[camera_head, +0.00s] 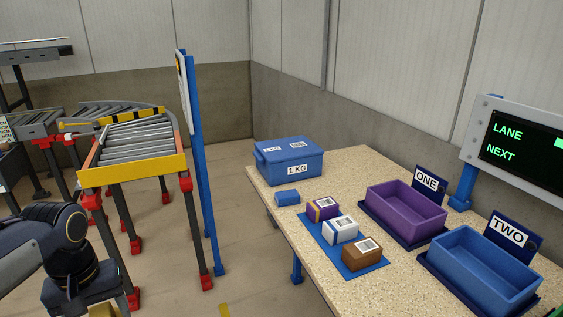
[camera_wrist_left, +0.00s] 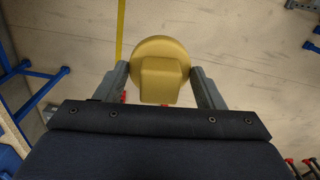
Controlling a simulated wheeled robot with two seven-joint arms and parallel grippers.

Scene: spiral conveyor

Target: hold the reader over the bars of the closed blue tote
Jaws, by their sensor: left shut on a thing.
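The closed blue tote (camera_head: 288,160) stands at the far left end of the speckled table, marked 1 KG on its front. A label with dark bars (camera_head: 298,145) lies on its lid, beside a 1 KG label. My left gripper (camera_wrist_left: 159,75) is shut on a yellow thing with a round head (camera_wrist_left: 160,82), which I take to be the reader. In the head view only a bit of yellow (camera_head: 103,311) shows at the bottom left, below my left wrist. It is well away from the tote, over the floor. My right gripper is not in view.
A small blue block (camera_head: 287,197) and a blue mat (camera_head: 325,241) with three labelled boxes lie near the tote. A purple bin (camera_head: 405,211) and a blue bin (camera_head: 480,272) stand right.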

